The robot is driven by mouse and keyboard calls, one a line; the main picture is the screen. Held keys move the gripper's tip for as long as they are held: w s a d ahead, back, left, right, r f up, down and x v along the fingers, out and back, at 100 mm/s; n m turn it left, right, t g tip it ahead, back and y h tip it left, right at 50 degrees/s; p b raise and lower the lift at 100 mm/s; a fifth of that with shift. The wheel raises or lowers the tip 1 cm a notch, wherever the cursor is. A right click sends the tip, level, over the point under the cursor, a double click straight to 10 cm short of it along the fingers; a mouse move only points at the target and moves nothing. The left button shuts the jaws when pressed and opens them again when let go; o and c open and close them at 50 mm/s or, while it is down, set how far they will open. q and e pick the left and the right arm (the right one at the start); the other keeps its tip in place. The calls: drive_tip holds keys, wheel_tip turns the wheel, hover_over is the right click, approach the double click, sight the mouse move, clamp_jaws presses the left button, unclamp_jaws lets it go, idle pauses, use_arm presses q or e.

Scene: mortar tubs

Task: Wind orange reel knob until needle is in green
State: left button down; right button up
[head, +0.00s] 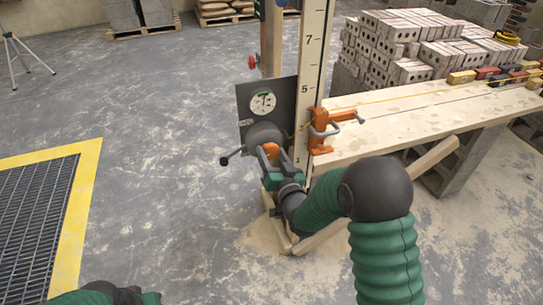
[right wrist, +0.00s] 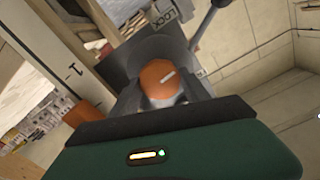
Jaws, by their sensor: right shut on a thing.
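The reel is a dark round drum (head: 265,133) on a dark plate fixed to the wooden post. Its orange knob (right wrist: 160,82) shows in the right wrist view with a pale line on its face. A round white dial (head: 263,103) with a green part sits above the drum; the needle is too small to read surely. My right gripper (head: 271,160) is shut on the orange knob, with its jaws at the knob's sides. A black-tipped lever (head: 232,156) sticks out left of the drum.
An orange clamp (head: 322,130) grips the plank bench (head: 400,122) just right of the post (head: 310,70). Brick stacks (head: 408,50) stand behind the bench. A yellow-edged floor grate (head: 84,190) lies left; the floor between is clear.

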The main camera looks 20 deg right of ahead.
drive_tip(key=o, duration=1.4)
drive_tip(key=s+p, duration=1)
drive_tip(key=s, duration=0.6)
drive_tip(key=shift+s+d+p, duration=0.3)
drive_tip(key=shift+s+p, duration=0.1)
drive_tip(key=shift+f, duration=0.1)
